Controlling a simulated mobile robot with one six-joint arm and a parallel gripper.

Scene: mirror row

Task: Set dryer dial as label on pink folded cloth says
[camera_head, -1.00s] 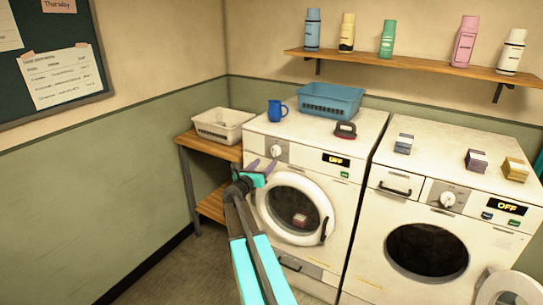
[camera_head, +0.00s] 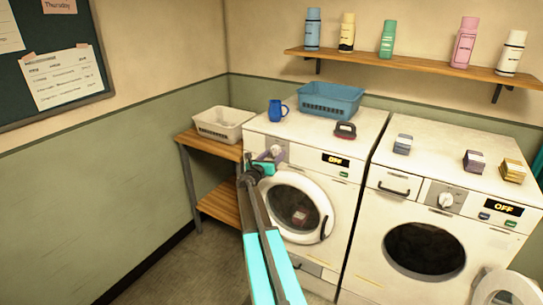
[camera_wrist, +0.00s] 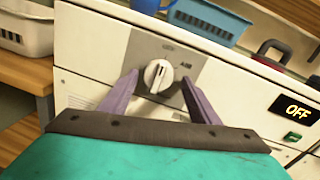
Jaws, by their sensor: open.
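The left machine's dial (camera_wrist: 158,76) is a white knob on a grey panel. In the wrist view it sits between the two purple fingers of my open gripper (camera_wrist: 160,88); whether they touch it I cannot tell. In the head view my gripper (camera_head: 266,160) covers part of that panel. The left machine's display (camera_wrist: 294,107) reads OFF. The right machine has its own dial (camera_head: 445,200), also with an OFF display. A pinkish-purple folded cloth (camera_head: 474,161) with a pale label lies on the right machine; the label's writing is too small to read.
Grey-blue (camera_head: 403,144) and yellow (camera_head: 513,171) folded cloths lie on the right machine. A blue basket (camera_head: 331,101), blue mug (camera_head: 278,110) and dark red-black object (camera_head: 345,130) stand on the left machine. A white basket (camera_head: 222,125) is on the wooden side table (camera_head: 209,143).

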